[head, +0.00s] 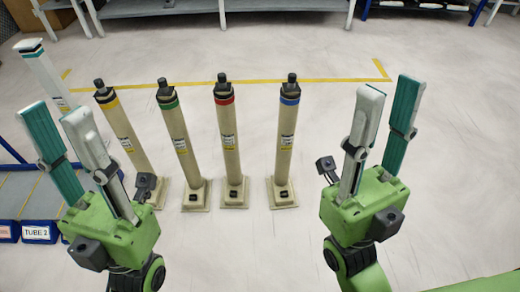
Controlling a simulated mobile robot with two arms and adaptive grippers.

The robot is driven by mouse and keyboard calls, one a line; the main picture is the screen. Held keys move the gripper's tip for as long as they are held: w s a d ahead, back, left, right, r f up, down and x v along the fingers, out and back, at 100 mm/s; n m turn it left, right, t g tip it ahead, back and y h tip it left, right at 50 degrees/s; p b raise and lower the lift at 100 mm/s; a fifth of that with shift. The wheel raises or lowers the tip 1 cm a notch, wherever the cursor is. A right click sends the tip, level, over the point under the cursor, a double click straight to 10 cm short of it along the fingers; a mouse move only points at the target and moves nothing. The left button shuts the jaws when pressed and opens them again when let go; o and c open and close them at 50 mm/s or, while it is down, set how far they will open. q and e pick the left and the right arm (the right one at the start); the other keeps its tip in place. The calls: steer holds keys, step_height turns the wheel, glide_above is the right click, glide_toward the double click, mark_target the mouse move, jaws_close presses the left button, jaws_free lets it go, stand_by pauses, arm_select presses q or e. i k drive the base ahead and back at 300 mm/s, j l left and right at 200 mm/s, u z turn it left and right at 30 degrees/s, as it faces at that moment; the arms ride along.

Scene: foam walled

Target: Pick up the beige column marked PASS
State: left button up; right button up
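Several beige columns with black caps stand upright on square bases on the floor in the head view. They have a yellow-banded column (121,132), a green-banded column (180,137), a red-banded column (227,140) and a blue-banded column (287,140). Each carries a small yellow-and-white label, too small to read, so I cannot tell which says PASS. My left gripper (54,110) is open and empty, left of the row, and partly hides the yellow-banded column's base. My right gripper (389,86) is open and empty, right of the blue-banded column.
Blue bins, one marked TUBE 2 (38,232), sit on a rack at lower left. Yellow tape (340,80) marks the floor behind. Floor before the columns is clear.

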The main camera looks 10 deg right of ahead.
mark_target(281, 188)
steer(key=i+l+u, duration=0.35)
steer(key=l, duration=0.25)
steer(key=i+l+u, duration=0.25)
steer(key=l+u, duration=0.15)
steer(key=l, duration=0.3)
steer(key=i+l+u, duration=0.15)
steer(key=l+u, duration=0.2)
steer(key=l, duration=0.35)
steer(key=l+u, duration=0.35)
steer(key=l, duration=0.45)
steer(key=l+u, duration=0.4)
steer(key=l, duration=0.4)
steer(key=k+l+u, duration=0.15)
steer(key=l+u, duration=0.2)
steer(key=l, duration=0.4)
steer(key=k+l+u, duration=0.35)
steer(key=l, duration=0.35)
steer(key=k+l+u, duration=0.25)
steer(key=l+u, duration=0.15)
steer(key=l, duration=0.3)
